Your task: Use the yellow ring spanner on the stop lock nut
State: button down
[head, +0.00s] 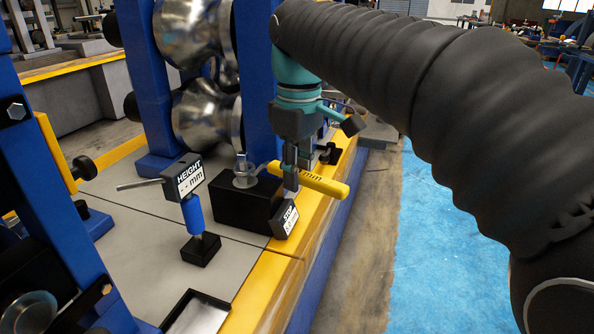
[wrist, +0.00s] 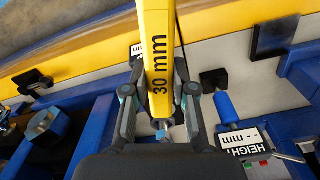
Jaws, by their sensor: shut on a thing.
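The yellow ring spanner (head: 324,184) is held by my gripper (head: 291,176), its handle pointing right and toward the camera. In the wrist view the spanner (wrist: 158,50) reads "30 mm" and runs between both fingers of my gripper (wrist: 159,92). The stop lock nut (head: 243,178) shows as a metal fitting on top of a black block (head: 245,205). The spanner's far end is close to it, at its right. My fingers partly hide that end, and I cannot tell whether the ring is around the nut. A "STOP" display (head: 286,218) sits at the block's front corner.
A "HEIGHT" gauge (head: 185,180) with a blue barrel stands left of the block. Steel rollers (head: 208,122) and blue posts (head: 262,85) rise behind. The yellow bench edge (head: 270,280) runs along the front. The blue floor (head: 430,240) at right is clear.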

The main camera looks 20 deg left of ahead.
jog(key=shift+f+b, duration=0.6)
jog(key=shift+f, duration=0.4)
jog(key=shift+r, duration=0.1)
jog(key=s+a+m, duration=0.1)
jog(key=s+a+m+p, duration=0.1)
jog(key=s+m, duration=0.1)
jog(key=shift+s+m, duration=0.2)
jog(key=shift+m, duration=0.1)
dwell(1.0)
jog(key=shift+w+d, duration=0.15)
jog(key=shift+w, duration=0.1)
jog(key=c, duration=1.6)
grip_release()
grip_shut()
